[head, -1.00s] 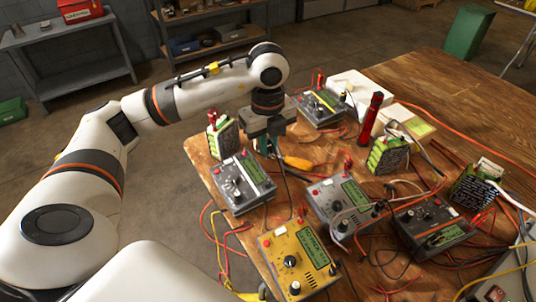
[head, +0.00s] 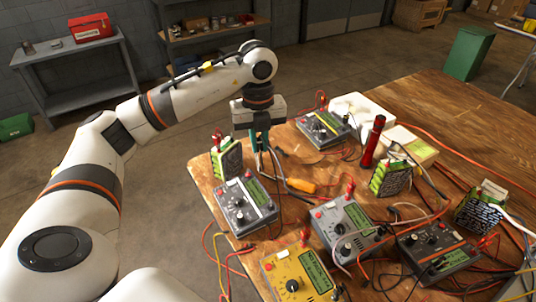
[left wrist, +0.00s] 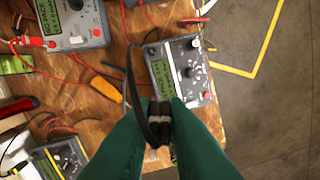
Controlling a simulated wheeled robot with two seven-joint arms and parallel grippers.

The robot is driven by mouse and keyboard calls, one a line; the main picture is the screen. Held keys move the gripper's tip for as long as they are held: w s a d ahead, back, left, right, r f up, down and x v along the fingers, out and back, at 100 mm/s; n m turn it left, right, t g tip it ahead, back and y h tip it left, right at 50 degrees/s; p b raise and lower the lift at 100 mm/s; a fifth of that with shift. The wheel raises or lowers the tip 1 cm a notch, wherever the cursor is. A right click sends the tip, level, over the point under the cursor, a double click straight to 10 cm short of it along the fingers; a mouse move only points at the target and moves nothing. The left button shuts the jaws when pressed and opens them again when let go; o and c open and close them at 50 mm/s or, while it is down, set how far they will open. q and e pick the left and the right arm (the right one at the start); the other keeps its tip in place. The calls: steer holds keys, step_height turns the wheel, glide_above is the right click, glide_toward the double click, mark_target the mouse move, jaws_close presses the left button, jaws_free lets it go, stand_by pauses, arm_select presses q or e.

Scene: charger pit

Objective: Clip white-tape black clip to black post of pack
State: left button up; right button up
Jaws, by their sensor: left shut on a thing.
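My left gripper (head: 262,150) is shut on a black clip (left wrist: 158,125) with a pale tape band, seen between the green fingers in the left wrist view. A black lead loops from the clip. In the head view the gripper is above the table's left part, and the clip is too small to make out. A green-wrapped pack (head: 228,160) stands just left of the gripper. Two other green packs stand further right, one (head: 390,178) mid-table and one (head: 482,210) at the right. Their posts are too small to tell apart. My right gripper is out of view.
A grey charger (head: 245,205) sits in front of the gripper. Several other chargers, including a yellow one (head: 298,275), crowd the table among loose leads. An orange-handled screwdriver (head: 302,186) and a red torch (head: 373,142) are to the right. The table's back right (head: 470,115) is clearer.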

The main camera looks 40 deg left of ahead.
arm_select(q)
steer(key=w+a+m+p, duration=0.2)
steer(key=w+a+m, duration=0.2)
steer(key=a, duration=0.4)
steer(key=w+a+m+p, duration=0.2)
steer(key=w+a+m, duration=0.1)
steer(key=a+m, duration=0.3)
steer(key=shift+w+a, duration=0.35)
steer(key=shift+a, duration=0.9)
steer(key=shift+f, duration=0.1)
steer(key=shift+f+b, duration=1.35)
steer(key=shift+f, duration=2.05)
steer(key=shift+p, duration=0.3)
steer(key=shift+f+p, duration=0.2)
steer(key=shift+p, duration=0.2)
